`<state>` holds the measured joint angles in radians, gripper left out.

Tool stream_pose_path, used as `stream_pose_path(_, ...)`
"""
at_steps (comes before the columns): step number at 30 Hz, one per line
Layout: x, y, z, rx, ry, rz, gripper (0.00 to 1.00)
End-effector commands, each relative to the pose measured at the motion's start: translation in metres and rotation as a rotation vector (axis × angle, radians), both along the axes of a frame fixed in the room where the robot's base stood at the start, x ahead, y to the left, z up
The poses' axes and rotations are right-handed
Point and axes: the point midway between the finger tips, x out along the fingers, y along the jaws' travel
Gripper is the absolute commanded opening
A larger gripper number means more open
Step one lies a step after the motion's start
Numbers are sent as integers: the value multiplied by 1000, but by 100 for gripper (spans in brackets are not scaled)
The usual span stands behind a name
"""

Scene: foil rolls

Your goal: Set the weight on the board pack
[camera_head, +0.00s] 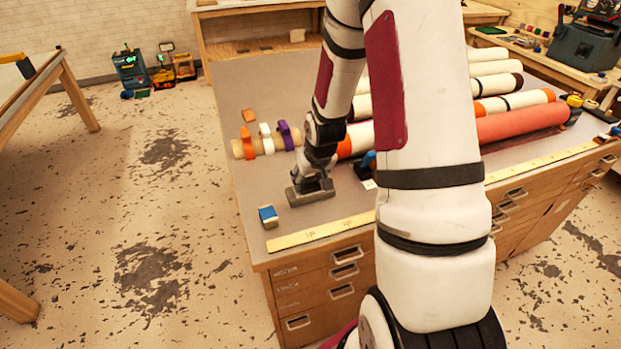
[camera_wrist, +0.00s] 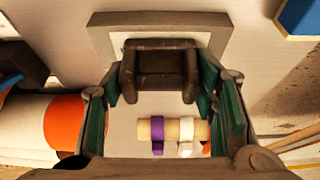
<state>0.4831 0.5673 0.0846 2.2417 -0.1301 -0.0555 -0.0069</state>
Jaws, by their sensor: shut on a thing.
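My gripper (camera_head: 317,178) points down at the near left part of the worktop and is shut on the weight. The weight (camera_head: 298,197) is a grey metal piece with a wide, flat base. In the wrist view its grey base (camera_wrist: 165,20) and dark handle (camera_wrist: 160,57) show between my finger pads. I cannot tell whether its base touches the worktop. A small block (camera_head: 268,215), blue on top with a pale side, lies to the left of the weight, apart from it. I cannot tell whether this is the board pack; no other pack is clear.
A tube with orange, white and purple bands (camera_head: 265,142) lies behind my gripper. A dark tool with a blue knob (camera_head: 368,160) is to its right. Several rolls, one red (camera_head: 523,122), fill the right side. A yellow rule (camera_head: 322,235) runs along the front edge.

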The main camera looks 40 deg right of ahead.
Motion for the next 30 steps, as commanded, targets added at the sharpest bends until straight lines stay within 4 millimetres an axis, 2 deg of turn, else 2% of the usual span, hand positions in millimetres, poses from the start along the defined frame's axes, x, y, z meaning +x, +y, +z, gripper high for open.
stream_pose_path(8, 1, 0, -3, -1, -2, 0, 2)
stream_pose_path(9, 0, 0, -3, 0, -1, 0, 62)
stream_pose_path(11, 0, 0, -2, 0, -1, 0, 73)
stream_pose_path(23, -1, 0, 3, 0, -1, 0, 73)
stream_pose_path(26, -4, 1, 12, -1, -3, 0, 73)
stream_pose_path(30, -12, 3, 34, -2, -6, -1, 73)
